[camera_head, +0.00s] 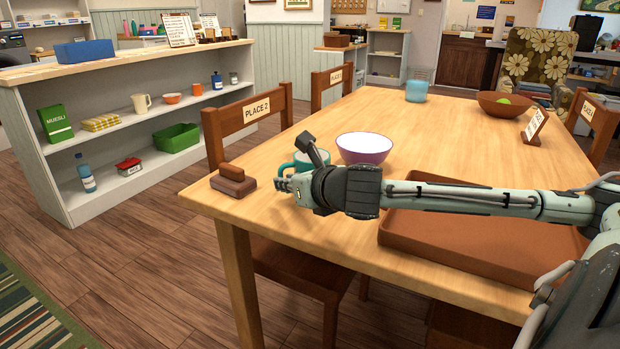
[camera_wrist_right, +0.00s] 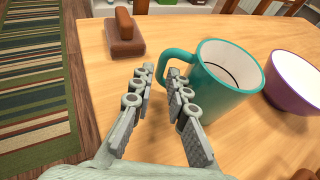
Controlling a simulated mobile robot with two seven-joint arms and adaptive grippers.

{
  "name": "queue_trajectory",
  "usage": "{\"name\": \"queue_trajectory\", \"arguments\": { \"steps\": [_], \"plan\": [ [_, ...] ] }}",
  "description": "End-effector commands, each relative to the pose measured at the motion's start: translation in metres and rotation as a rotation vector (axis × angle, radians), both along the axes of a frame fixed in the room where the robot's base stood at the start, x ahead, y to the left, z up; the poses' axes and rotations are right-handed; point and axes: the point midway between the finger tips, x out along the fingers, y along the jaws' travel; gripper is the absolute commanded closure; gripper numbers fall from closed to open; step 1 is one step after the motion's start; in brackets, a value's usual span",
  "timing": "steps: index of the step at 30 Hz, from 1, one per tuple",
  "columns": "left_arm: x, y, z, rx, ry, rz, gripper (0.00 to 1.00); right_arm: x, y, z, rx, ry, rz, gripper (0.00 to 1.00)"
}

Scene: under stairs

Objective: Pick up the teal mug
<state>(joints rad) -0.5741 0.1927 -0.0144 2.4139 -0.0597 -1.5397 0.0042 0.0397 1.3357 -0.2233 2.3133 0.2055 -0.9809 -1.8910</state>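The teal mug (camera_wrist_right: 228,85) stands upright on the wooden table, its handle (camera_wrist_right: 161,68) pointing left toward my fingertips in the wrist view. In the head view the mug (camera_head: 303,160) is partly hidden behind my right gripper (camera_head: 285,184). My right gripper also shows in the wrist view (camera_wrist_right: 160,78), its two fingers apart with a gap between them. The outer bar of the handle appears in line with that gap; I cannot tell whether it is between the fingers in depth. My left gripper is not in view.
A purple bowl (camera_head: 364,148) stands just right of the mug, and a brown block-like object (camera_head: 233,181) lies left near the table edge. A brown tray (camera_head: 470,232) lies under my right arm. Another teal cup (camera_head: 416,91) and a brown bowl (camera_head: 503,104) stand farther back.

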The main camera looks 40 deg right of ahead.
Motion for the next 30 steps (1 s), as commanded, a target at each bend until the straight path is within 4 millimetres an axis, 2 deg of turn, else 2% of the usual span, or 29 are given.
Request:
{"name": "queue_trajectory", "arguments": {
  "steps": [6, 9, 17, 21, 30],
  "plan": [
    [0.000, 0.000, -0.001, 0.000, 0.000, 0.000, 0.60, 0.029, -0.004, -0.010, 0.006, -0.004, 0.000, 0.85],
    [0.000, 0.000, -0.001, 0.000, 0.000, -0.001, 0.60, 0.036, -0.005, -0.013, 0.003, -0.003, 0.001, 0.85],
    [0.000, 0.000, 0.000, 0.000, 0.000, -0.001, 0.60, 0.037, -0.006, -0.015, 0.000, -0.001, 0.002, 0.85],
    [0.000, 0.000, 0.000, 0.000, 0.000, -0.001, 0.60, 0.037, -0.006, -0.015, 0.001, -0.001, 0.002, 1.00],
    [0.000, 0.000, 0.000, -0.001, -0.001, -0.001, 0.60, 0.037, -0.006, -0.015, 0.000, -0.001, 0.001, 1.00]
  ]
}}
